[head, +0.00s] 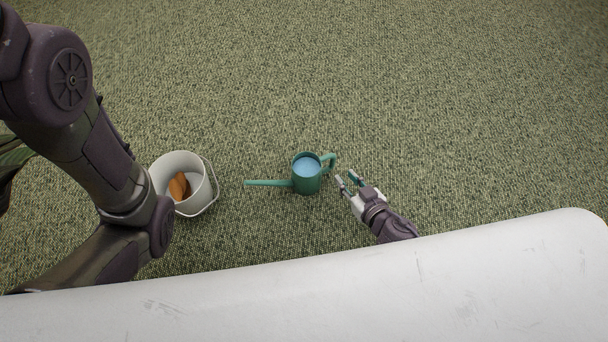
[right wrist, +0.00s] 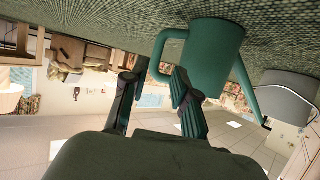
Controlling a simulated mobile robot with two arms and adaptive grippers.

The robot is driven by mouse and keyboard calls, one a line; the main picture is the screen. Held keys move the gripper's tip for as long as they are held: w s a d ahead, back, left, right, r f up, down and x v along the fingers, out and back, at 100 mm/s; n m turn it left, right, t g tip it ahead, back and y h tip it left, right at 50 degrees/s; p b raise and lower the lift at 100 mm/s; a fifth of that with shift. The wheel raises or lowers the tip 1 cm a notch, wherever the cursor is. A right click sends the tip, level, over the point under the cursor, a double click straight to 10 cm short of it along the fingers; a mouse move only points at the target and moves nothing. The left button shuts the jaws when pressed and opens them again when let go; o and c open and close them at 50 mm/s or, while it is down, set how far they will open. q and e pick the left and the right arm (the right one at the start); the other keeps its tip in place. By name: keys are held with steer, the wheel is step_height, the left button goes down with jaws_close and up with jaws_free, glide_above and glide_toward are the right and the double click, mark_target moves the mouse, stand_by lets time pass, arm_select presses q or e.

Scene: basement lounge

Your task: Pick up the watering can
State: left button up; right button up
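The green watering can (head: 299,184) stands upright on the carpet in the middle of the head view, with blue inside its open top. Its spout points left and its handle is on the right. My right gripper (head: 346,178) is open and empty just right of the handle, fingers pointing at the can. In the right wrist view, which is upside down, the can (right wrist: 215,55) is close ahead, with its handle in front of the open gripper (right wrist: 160,75). I cannot tell whether a finger touches the handle. My left gripper is out of view.
A white bucket (head: 196,203) with orange-brown things (head: 179,187) in it stands left of the spout; it also shows in the right wrist view (right wrist: 284,98). My left arm is at the left. The carpet (head: 400,90) beyond and right of the can is clear.

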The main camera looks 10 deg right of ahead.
mark_target(334, 163)
steer(key=b+x, duration=0.1)
steer(key=x, duration=0.8)
steer(key=shift+w+d+b, duration=0.15)
steer(key=shift+w+b, duration=0.05)
steer(key=shift+b, duration=0.2)
steer(key=shift+r, duration=0.1)
jaws_close()
